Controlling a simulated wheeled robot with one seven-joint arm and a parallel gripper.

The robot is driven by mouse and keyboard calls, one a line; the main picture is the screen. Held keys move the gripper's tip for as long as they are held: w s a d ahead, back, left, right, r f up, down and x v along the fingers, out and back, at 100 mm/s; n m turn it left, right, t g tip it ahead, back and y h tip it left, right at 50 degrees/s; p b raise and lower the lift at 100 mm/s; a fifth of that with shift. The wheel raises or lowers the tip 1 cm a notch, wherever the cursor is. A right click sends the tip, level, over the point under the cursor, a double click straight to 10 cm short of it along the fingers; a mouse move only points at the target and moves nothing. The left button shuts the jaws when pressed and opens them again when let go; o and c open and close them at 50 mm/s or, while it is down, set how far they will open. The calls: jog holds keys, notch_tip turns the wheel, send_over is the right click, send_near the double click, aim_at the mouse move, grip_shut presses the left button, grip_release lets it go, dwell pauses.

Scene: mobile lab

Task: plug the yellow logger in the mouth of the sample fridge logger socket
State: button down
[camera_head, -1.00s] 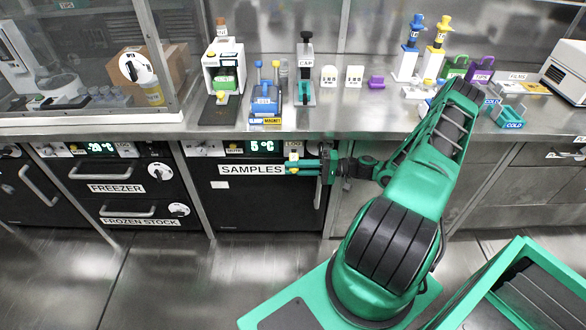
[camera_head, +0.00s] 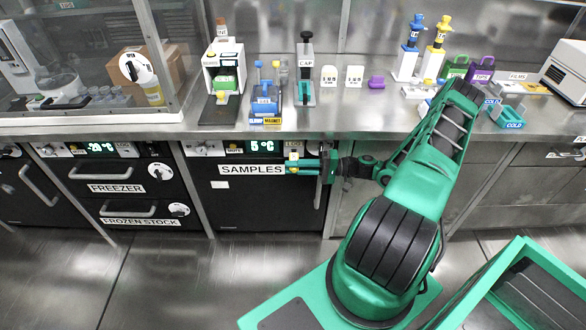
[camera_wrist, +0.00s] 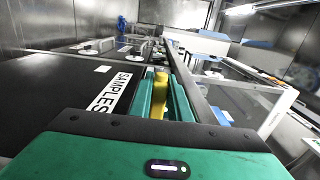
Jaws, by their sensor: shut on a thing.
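My gripper (camera_head: 305,167) is in front of the sample fridge (camera_head: 262,200), close to the right end of its SAMPLES label. It is shut on the small yellow logger (camera_head: 293,168), which shows as a pale yellow and white piece at the fingertips. In the wrist view the yellow logger (camera_wrist: 158,92) sits between the two green fingers (camera_wrist: 160,105). The fridge front carries a 5 °C display (camera_head: 262,146) above the label.
The counter (camera_head: 340,118) above holds a CAP press (camera_head: 305,75), a blue magnet rack (camera_head: 265,100) and pipettes (camera_head: 411,50). The freezer (camera_head: 115,180) with its handles stands to the left. The floor in front of the fridge is clear.

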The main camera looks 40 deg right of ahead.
jog(key=shift+w+d, duration=0.4)
jog(key=shift+w, duration=0.25)
jog(key=c, duration=1.6)
grip_release()
jog(key=shift+o, duration=0.2)
jog(key=v, duration=1)
jog(key=shift+s+d, duration=0.25)
jog(key=shift+d, duration=0.1)
